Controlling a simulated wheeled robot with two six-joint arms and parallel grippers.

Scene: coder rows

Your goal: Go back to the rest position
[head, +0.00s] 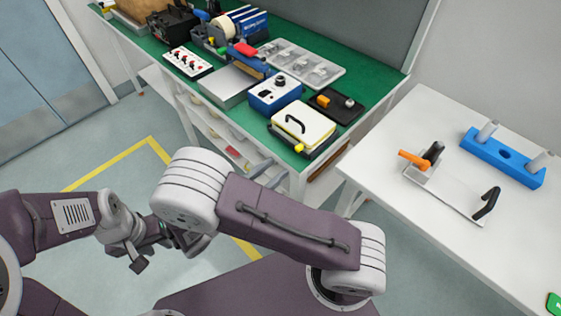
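My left arm comes in from the left, and its gripper (138,264) hangs low over the floor, away from both tables. Its fingers are small and dark, and I cannot tell whether they are open or shut. My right arm is folded across the lower middle of the view. Its gripper is largely hidden behind the arm's pale joint, and its fingers cannot be made out. I see no object held in either gripper.
A green-topped bench (225,112) at the back carries a blue box (262,97), a grey tray (312,70) and a yellow-edged device (303,128). A white table (400,207) at right holds a blue block (490,160) and a clamp plate (450,190). Floor at left is clear.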

